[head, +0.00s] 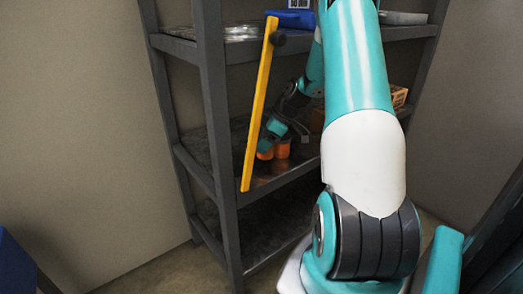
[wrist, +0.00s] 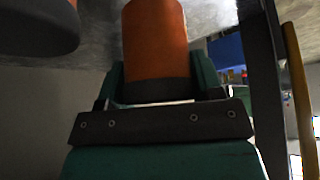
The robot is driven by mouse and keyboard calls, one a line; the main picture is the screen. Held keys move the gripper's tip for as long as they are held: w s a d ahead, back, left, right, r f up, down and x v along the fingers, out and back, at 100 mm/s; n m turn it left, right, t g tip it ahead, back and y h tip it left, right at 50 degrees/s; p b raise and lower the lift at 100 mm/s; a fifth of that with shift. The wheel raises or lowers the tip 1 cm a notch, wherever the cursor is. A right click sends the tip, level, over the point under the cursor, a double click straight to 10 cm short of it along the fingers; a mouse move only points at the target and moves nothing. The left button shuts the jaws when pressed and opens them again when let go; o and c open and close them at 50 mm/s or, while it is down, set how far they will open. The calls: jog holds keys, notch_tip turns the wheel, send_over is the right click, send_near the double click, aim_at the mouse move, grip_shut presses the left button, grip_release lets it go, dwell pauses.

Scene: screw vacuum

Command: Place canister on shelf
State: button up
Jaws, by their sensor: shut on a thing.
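An orange canister (wrist: 157,40) with a dark band at its near end is between the two green fingers of my gripper (wrist: 157,84) in the wrist view. The gripper is shut on it. In the head view, orange parts (head: 283,150) show at my gripper (head: 273,144), over the middle level of the dark metal shelf (head: 222,155). The teal finger hides part of the orange there. I cannot tell whether the canister touches the shelf surface.
A yellow bar (head: 258,105) with a dark knob slants in front of the shelf. A blue bin (head: 291,19) stands on the upper level. A small orange-brown box (head: 398,96) is at the right on the middle level. A dark rounded object (wrist: 38,25) is near the canister.

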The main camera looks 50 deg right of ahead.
jog(key=shift+w, duration=0.25)
jog(key=shift+f+b, duration=0.3)
jog(key=shift+f, duration=1.45)
jog(key=shift+f, duration=0.1)
jog(key=o, duration=1)
jog(key=shift+r, duration=0.2)
jog(key=p+v, duration=0.1)
jog(key=v, duration=1.1)
jog(key=shift+p, duration=0.4)
jog(key=shift+f, duration=0.1)
